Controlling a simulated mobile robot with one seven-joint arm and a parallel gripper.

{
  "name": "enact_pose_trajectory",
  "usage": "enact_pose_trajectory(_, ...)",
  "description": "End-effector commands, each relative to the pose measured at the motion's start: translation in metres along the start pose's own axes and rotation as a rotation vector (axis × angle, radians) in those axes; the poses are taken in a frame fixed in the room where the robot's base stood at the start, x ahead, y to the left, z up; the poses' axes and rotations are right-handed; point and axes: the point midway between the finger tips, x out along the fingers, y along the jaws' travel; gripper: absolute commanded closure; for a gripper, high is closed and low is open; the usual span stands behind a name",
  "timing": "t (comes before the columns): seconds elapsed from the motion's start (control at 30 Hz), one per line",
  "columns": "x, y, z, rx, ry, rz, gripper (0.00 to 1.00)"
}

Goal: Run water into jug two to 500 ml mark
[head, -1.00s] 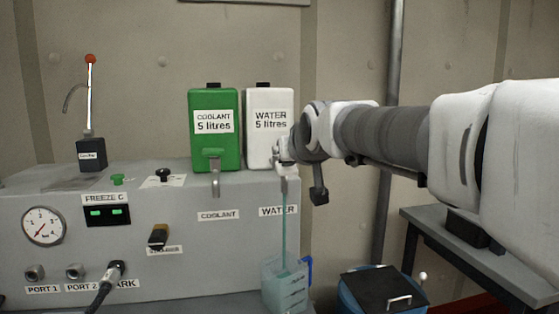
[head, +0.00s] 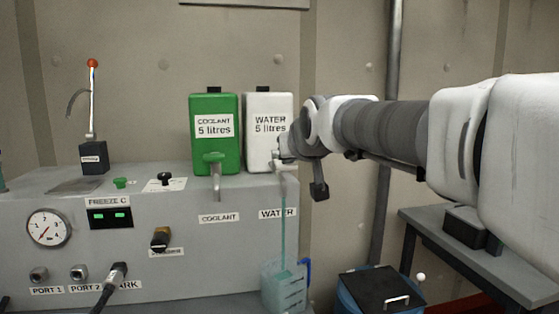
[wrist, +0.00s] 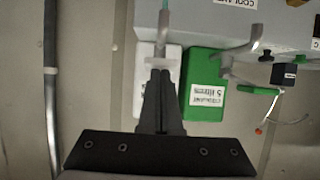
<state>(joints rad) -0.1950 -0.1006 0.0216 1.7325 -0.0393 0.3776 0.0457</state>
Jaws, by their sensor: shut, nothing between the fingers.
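A clear, bluish jug (head: 284,288) with a blue handle stands below the white WATER tank (head: 265,104). A thin stream of water (head: 283,225) runs from the tank's tap down into the jug. The jug's marks and any number on it are too small to read, and I cannot tell the exact water level. My gripper (head: 281,157) is shut and empty at the water tap, partly hiding it in the head view. In the wrist view, my gripper's fingertips (wrist: 159,74) are at the pale tap handle (wrist: 158,62), with the tap spout (wrist: 161,38) beyond.
The green COOLANT tank (head: 214,143) with its own tap stands close to the left of the water tank. A grey panel (head: 195,235) carries a gauge, ports and a hose. A blue bin with a dark lid (head: 381,289) and a side table (head: 500,268) are at the right.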

Motion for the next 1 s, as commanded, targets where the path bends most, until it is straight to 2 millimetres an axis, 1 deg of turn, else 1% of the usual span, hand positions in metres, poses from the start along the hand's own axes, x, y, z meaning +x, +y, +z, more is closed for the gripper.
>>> enact_pose_trajectory(0.03, -0.006, 0.0, -0.012, 0.0, 0.003, 0.0, 1.0)
enact_pose_trajectory(0.1, -0.013, 0.0, -0.017, 0.0, 0.006, 0.0, 1.0)
enact_pose_trajectory(0.3, -0.056, 0.0, -0.012, 0.0, 0.012, 0.0, 1.0)
enact_pose_trajectory(0.4, -0.074, 0.0, -0.011, 0.0, 0.013, 0.0, 1.0)
enact_pose_trajectory(0.53, -0.092, 0.0, -0.009, 0.0, 0.012, 0.0, 1.0)
enact_pose_trajectory(0.7, -0.105, 0.0, -0.008, 0.0, 0.011, 0.0, 1.0)
enact_pose_trajectory(1.0, -0.108, 0.0, -0.008, 0.0, 0.011, 0.0, 1.0)
